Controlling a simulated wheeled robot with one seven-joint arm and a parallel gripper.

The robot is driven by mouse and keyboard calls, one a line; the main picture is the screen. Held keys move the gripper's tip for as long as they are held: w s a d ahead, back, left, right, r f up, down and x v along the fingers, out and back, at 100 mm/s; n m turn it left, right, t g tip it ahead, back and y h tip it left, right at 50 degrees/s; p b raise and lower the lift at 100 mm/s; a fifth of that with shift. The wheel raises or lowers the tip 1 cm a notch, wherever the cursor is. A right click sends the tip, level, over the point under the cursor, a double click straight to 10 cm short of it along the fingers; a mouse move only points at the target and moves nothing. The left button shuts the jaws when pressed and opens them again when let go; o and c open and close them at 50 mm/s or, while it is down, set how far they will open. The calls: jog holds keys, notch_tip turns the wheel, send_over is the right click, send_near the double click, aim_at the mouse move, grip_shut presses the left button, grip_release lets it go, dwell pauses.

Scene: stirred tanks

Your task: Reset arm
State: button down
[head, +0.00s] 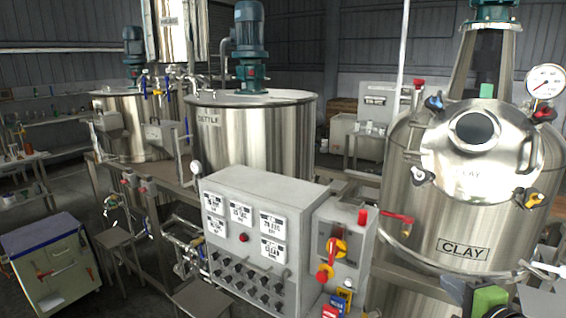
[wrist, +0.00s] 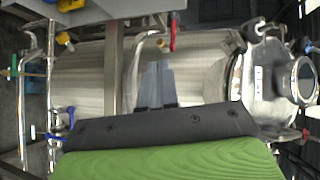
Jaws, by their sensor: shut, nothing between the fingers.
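My gripper (wrist: 155,82) shows in the wrist view with its two grey fingers together and nothing between them. Its dark body and green cover fill the bottom of that view. In the head view, a green and black part of my arm shows at the bottom right corner, in front of the steel CLAY tank (head: 440,215). In the wrist view a steel tank (wrist: 85,80) lies sideways behind the fingers, with a round hatch (wrist: 303,78) at the right. I cannot tell how far the fingers are from it.
A grey control box (head: 255,235) with labels and knobs stands in front, beside a red and yellow switch (head: 337,247). The KETTLE tank (head: 250,135) stands behind it. A tool cart (head: 55,265) is at lower left. Red-handled valves (head: 397,217) stick out near the CLAY tank.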

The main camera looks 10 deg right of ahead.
jog(key=w+a+f+n+g+y, duration=0.1)
jog(key=a+n+g+y, duration=0.15)
jog(key=a+n, duration=0.55)
jog(key=w+a+f+n+g+y, duration=0.1)
jog(key=a+f+n+g, duration=0.2)
jog(key=a, duration=0.9)
jog(key=s+a+r+n+g+h, duration=0.1)
jog(key=s+a+n+g, duration=0.1)
jog(key=s, duration=0.6)
jog(key=s+a+r+n+g+h, duration=0.1)
jog(key=s+a+n+g, duration=0.1)
jog(key=s+a+n, duration=0.3)
jog(key=s+a, duration=0.1)
jog(key=s, duration=0.2)
jog(key=shift+s+r+n, duration=0.15)
jog(key=shift+n, duration=0.15)
